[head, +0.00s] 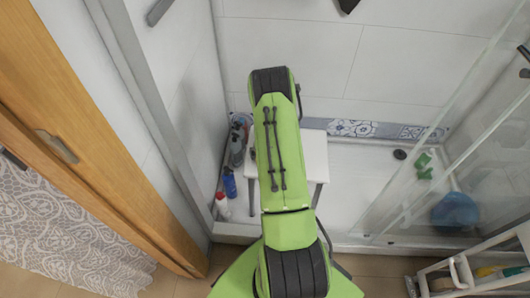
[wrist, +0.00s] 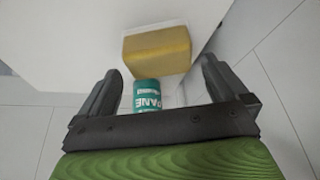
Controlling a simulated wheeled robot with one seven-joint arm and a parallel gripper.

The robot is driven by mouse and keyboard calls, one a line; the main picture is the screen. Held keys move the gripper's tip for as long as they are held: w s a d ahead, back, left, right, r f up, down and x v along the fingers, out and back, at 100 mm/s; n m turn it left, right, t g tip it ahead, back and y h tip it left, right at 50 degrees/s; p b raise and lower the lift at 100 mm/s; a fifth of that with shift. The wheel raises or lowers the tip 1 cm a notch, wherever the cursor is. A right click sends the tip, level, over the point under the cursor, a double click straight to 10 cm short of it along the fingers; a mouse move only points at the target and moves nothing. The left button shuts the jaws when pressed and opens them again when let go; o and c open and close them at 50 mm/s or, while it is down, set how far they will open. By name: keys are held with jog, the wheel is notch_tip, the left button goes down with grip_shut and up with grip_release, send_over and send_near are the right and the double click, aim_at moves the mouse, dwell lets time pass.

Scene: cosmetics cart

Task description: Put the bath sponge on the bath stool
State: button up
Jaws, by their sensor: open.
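A yellow block-shaped bath sponge (wrist: 157,50) shows in the wrist view, just beyond my fingertips and against a plain white surface. I cannot tell whether it touches that surface. My gripper (wrist: 160,70) is open, with the sponge ahead of the gap and nothing clamped between the fingers. The white bath stool (head: 315,152) stands in the shower corner in the head view, partly hidden behind my arm. The sponge and my gripper are hidden in the head view.
A teal labelled container (wrist: 147,94) shows between my fingers, near the sponge. Several bottles, one a blue bottle (head: 229,182), stand left of the stool. A glass screen (head: 440,150) and a blue basin (head: 455,211) are at right. A white cart (head: 470,283) stands lower right.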

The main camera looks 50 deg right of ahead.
jog(key=a+r+n+p, duration=0.1)
jog(key=a+r, duration=0.5)
jog(key=r, duration=0.4)
jog(key=a+r+n+t+y, duration=0.1)
jog(key=a+r, duration=0.5)
jog(key=r, duration=0.3)
jog(key=a+r+n+p, duration=0.1)
jog(key=a+r, duration=0.4)
jog(key=r, duration=0.5)
jog(key=s+a+r+n, duration=0.1)
jog(key=s+a+r, duration=0.2)
jog(key=s, duration=0.3)
jog(key=s+a+r+n, duration=0.1)
jog(key=s+a+r, duration=0.3)
jog(key=s+a, duration=0.2)
jog(key=s+a+r+y, duration=0.1)
jog(key=s+a+r, duration=0.2)
jog(key=s+a, duration=0.2)
jog(key=shift+s+r+n+t, duration=0.25)
jog(key=shift+s+n+t, duration=0.15)
jog(key=shift+s, duration=0.85)
jog(key=shift+r, duration=0.1)
